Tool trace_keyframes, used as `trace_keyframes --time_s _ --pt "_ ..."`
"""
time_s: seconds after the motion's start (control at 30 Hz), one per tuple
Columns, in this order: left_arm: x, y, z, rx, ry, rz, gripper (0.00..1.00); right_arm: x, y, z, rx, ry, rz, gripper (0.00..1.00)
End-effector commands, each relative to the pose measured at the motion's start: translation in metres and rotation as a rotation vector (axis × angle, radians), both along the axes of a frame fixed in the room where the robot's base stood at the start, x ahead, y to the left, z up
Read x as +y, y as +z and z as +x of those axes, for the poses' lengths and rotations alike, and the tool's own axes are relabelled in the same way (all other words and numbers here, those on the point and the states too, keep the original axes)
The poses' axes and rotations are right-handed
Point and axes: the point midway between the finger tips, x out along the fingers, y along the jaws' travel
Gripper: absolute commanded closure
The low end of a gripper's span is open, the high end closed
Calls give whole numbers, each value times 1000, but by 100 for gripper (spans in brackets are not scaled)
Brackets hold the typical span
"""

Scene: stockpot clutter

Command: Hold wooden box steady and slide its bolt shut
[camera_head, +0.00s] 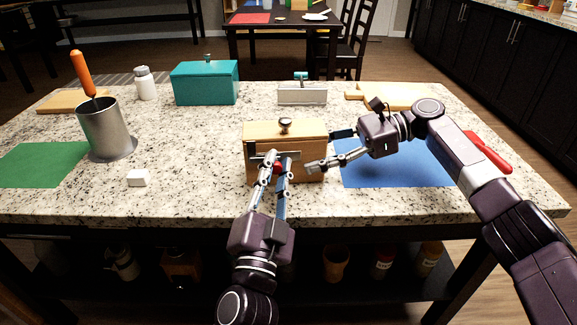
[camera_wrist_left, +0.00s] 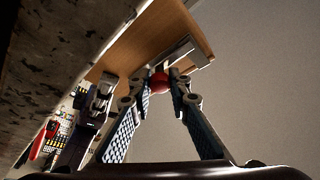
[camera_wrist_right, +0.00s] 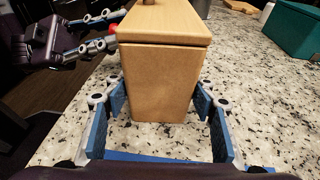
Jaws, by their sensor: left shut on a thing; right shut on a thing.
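The wooden box (camera_head: 256,133) stands at the counter's front middle, its lid down with a round metal knob (camera_head: 285,124) on top. A metal bolt (camera_wrist_left: 187,52) with a red ball handle (camera_wrist_left: 158,83) is on its front face. My left gripper (camera_head: 277,160) is shut on the red handle, which shows between its fingertips in the left wrist view. My right gripper (camera_head: 324,150) is shut on the box's right end, one finger on each side, as the right wrist view (camera_wrist_right: 160,100) shows. My left fingers partly hide the bolt, so its exact position is unclear.
A metal pot (camera_head: 103,130) with an orange-handled utensil stands left. A white block (camera_head: 138,178) lies left of the box. A teal box (camera_head: 206,84) and a grey container (camera_head: 302,96) stand behind. A blue mat (camera_head: 395,172) and red-handled item (camera_head: 489,151) lie right.

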Motion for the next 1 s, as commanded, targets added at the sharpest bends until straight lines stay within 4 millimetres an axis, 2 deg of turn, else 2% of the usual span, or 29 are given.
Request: trace_keyframes --time_s 0.27,0.3,0.37,0.73,1.0 --pt "4 0 0 1 6 -1 100 -3 0 2 0 -9 -1 75" --pt "4 0 0 1 6 -1 79 -3 0 2 0 -9 -2 75" --pt "4 0 0 1 6 -1 74 -3 0 2 0 -9 -2 75" --pt "3 -2 -5 2 4 -1 74 -2 -1 1 0 -4 -2 75" --pt "9 -12 -34 5 5 -3 74 -1 -1 0 0 -2 -2 75"
